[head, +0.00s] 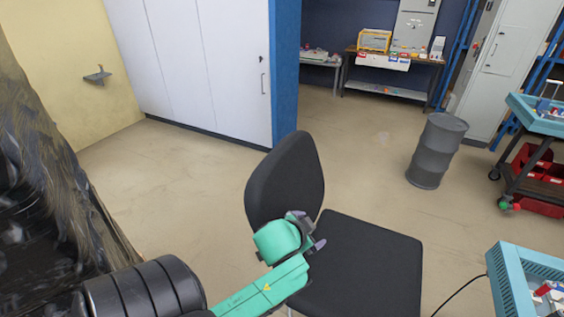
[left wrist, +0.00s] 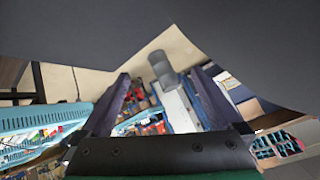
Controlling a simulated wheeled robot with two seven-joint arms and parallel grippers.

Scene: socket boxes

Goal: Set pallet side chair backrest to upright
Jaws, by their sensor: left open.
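The black office chair has its backrest (head: 285,178) standing up from the rear left of the seat (head: 365,262), leaning a little to the left in the head view. My left gripper (head: 312,232) is in front of the lower right part of the backrest, above the seat's rear edge. It hides the lower joint of the backrest; whether it touches the backrest I cannot tell. In the left wrist view the open fingers (left wrist: 163,78) have nothing between them, and a dark grey surface fills the top. My right gripper is not in view.
A tall load in dark plastic wrap (head: 40,150) stands at the left. A grey drum (head: 437,150) stands behind the chair to the right. Blue trolleys (head: 515,275) line the right edge, with a cable near the seat. The floor behind the chair is clear.

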